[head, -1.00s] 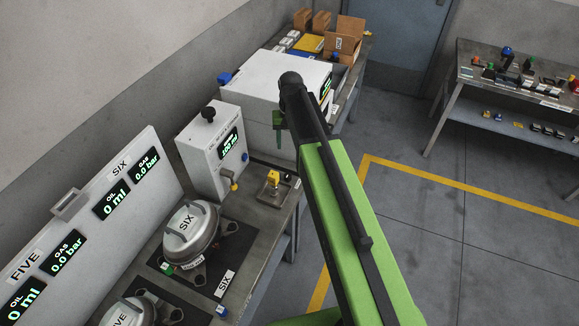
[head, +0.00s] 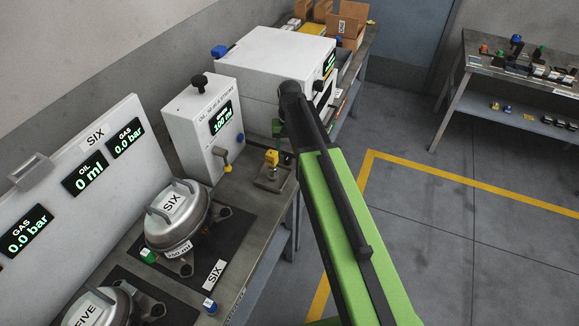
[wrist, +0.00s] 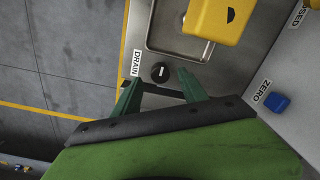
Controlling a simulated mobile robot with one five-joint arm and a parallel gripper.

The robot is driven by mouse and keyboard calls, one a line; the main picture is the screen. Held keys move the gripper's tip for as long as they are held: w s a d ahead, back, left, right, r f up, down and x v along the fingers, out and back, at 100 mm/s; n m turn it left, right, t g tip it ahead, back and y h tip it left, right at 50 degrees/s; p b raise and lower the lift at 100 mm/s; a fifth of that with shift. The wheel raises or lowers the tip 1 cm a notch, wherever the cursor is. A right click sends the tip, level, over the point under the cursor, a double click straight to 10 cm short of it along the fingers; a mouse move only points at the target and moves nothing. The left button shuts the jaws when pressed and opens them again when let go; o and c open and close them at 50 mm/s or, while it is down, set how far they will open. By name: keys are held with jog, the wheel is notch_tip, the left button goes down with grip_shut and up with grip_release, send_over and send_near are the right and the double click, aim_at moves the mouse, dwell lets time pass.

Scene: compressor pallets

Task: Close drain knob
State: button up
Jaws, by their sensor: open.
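The drain knob (wrist: 160,72) is a small round black knob with a white mark, on the grey metal bench top in the wrist view. A white DRAIN label (wrist: 136,63) lies just left of it. My gripper (wrist: 158,78) is open, with its green fingers on either side of the knob's near edge. I see nothing held between them, and I cannot tell whether they touch the knob. In the head view my gripper (head: 277,127) hangs over the bench beside the big white box; I cannot make out the drain knob clearly there.
A yellow block (wrist: 215,18) stands over a shallow metal tray (wrist: 153,38) close beyond the knob. A blue ZERO button (wrist: 277,102) juts from a pale panel at right. A white oil unit (head: 190,125) and compressor SIX (head: 178,225) stand on the bench.

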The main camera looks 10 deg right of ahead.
aim_at(289, 157)
notch_tip(289, 157, down, 3)
jog(key=shift+f+b, duration=0.1)
jog(key=shift+b, duration=0.75)
grip_shut()
jog(key=shift+d, duration=0.1)
